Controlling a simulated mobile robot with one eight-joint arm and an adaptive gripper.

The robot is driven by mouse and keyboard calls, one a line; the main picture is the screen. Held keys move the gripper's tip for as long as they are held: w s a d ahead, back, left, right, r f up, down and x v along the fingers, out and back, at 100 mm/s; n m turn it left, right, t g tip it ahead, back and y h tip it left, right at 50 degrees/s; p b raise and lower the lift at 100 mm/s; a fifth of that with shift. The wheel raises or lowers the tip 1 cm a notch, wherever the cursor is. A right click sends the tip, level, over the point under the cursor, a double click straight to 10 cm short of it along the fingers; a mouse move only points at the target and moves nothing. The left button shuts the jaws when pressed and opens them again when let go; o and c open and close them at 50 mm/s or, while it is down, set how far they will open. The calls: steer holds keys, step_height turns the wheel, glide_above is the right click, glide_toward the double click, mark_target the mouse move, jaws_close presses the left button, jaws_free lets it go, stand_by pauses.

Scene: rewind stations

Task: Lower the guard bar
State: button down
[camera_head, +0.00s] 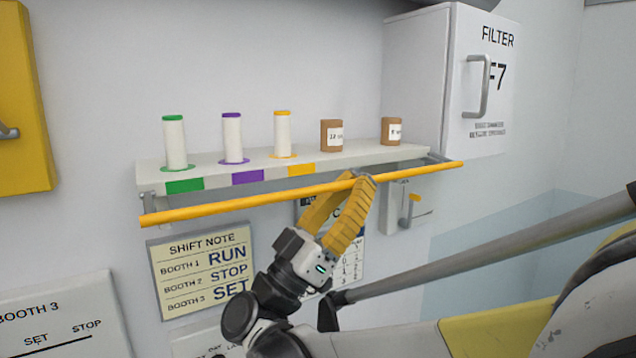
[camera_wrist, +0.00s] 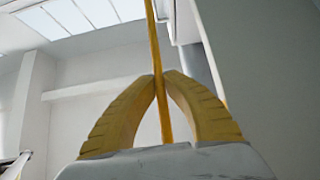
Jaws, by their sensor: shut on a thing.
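The guard bar (camera_head: 230,205) is a long yellow-orange rod in the head view. It runs along the front of the white shelf (camera_head: 350,158), a little below its front edge, and joins brackets at both ends. My gripper (camera_head: 358,180) is shut on the bar right of its middle, reaching up from below. In the wrist view the bar (camera_wrist: 154,40) passes between the fingertips of my gripper (camera_wrist: 160,80), which close around it. The fingers hide a short part of the bar in the head view.
On the shelf stand white spools with green (camera_head: 174,142), purple (camera_head: 233,137) and yellow (camera_head: 283,134) ends and two brown jars (camera_head: 331,136). A white filter cabinet (camera_head: 425,70) is at right. A shift note (camera_head: 205,270) hangs below. A lever (camera_head: 408,210) sits under the shelf's right end.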

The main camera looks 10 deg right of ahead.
steer(key=n+t, duration=0.1)
steer(key=r+n+t+y+p, duration=0.1)
steer(key=n, duration=0.1)
steer(key=n+t+y, duration=0.1)
steer(key=shift+s+r+t+p, duration=0.15)
steer(key=shift+r+t+p, duration=0.25)
steer(key=n+t+y, duration=0.1)
steer(key=n, duration=0.1)
steer(key=n+t+y+p, duration=0.1)
steer(key=n+t, duration=0.1)
steer(key=shift+r, duration=0.35)
steer(key=shift+f+n, duration=0.15)
steer(key=shift+n, duration=0.15)
steer(key=c, duration=1.5)
jaws_free()
steer(key=shift+o, duration=0.2)
steer(key=shift+f, duration=0.1)
steer(key=v, duration=1.1)
steer(key=shift+s+a, duration=0.2)
steer(key=shift+a, duration=0.1)
steer(key=shift+f, duration=0.15)
